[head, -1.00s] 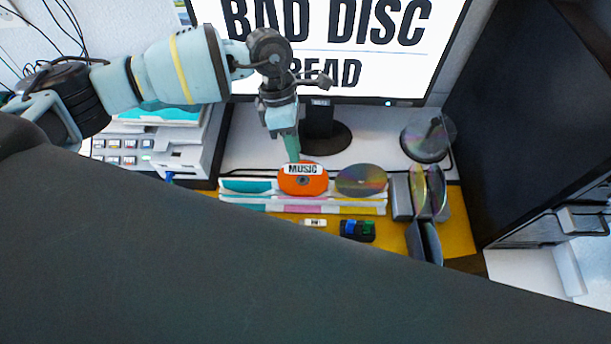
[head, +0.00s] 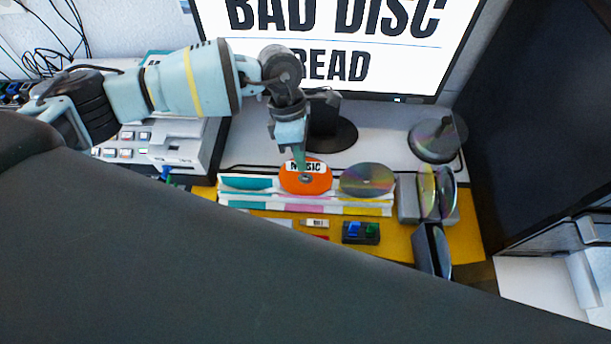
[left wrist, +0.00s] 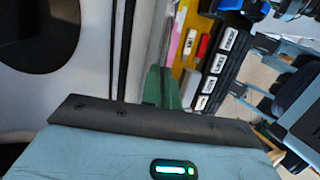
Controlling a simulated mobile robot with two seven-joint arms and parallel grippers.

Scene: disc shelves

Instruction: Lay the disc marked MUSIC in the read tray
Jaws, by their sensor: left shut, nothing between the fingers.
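The orange disc marked MUSIC (head: 305,184) stands in a white rack (head: 345,204), between a teal disc (head: 246,184) and a shiny grey disc (head: 368,180). My left gripper (head: 299,162) is shut and empty, pointing down at the disc's top edge. Its fingertips cover part of the MUSIC label; I cannot tell whether they touch the disc. The left wrist view shows the green fingers (left wrist: 161,87) together, and I cannot make out the disc there. I cannot identify the read tray with certainty. My right gripper is not in view.
A monitor (head: 340,45) showing BAD DISC and READ stands behind. A disc spindle (head: 437,138) and upright discs in grey holders (head: 408,198) are at right. A white machine (head: 185,150) is at left. My dark arm link hides the foreground. Labelled blocks (left wrist: 219,64) show in the wrist view.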

